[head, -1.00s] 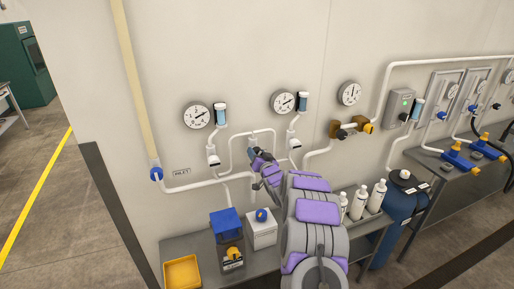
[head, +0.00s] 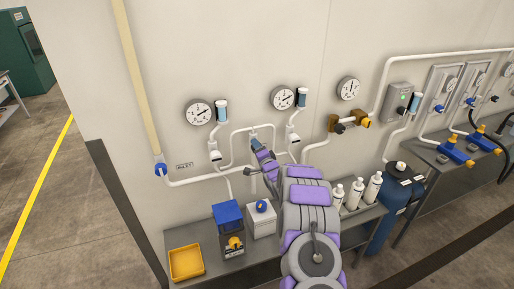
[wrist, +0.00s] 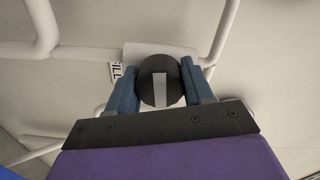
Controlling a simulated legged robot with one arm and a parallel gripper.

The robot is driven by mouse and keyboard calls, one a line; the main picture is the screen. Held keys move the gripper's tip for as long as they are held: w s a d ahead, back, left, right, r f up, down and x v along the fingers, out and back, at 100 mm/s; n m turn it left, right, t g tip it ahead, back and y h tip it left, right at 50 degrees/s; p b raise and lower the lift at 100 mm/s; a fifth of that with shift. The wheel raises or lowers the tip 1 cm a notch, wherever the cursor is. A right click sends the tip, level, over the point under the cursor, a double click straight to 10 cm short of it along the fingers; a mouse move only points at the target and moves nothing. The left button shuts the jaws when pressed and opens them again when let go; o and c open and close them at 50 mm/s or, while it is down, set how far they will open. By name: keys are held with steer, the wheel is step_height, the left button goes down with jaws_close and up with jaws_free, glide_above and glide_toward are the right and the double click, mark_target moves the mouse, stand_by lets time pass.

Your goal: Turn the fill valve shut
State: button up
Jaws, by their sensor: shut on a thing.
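The fill valve's dark round knob (wrist: 161,84) with a pale grey stripe fills the space between my two blue fingers in the wrist view. The stripe runs up and down in that picture. A label reading partly "FILL" (wrist: 116,73) shows just left of the knob, half hidden by the left finger. My gripper (wrist: 160,76) is shut on the knob, one finger on each side. In the head view my gripper (head: 258,147) is at the wall piping between two gauges, and my arm hides the knob there.
Pressure gauges (head: 199,112) and white pipes (head: 195,181) line the wall. Below, a bench holds a yellow tray (head: 186,262), a blue-topped box (head: 228,215), a white box (head: 262,220) and white bottles (head: 355,194). A blue tank (head: 392,205) stands right of the bench.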

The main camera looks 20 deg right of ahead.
steer(key=shift+s+f+m, duration=0.1)
steer(key=shift+f+m, duration=0.3)
steer(key=shift+m, duration=0.2)
steer(key=o, duration=1)
steer(key=shift+d, duration=0.1)
steer(key=shift+r, duration=0.15)
steer(key=shift+r, duration=0.1)
steer(key=s, duration=1.7)
steer(key=shift+s+d, duration=0.1)
steer(key=shift+d, duration=0.15)
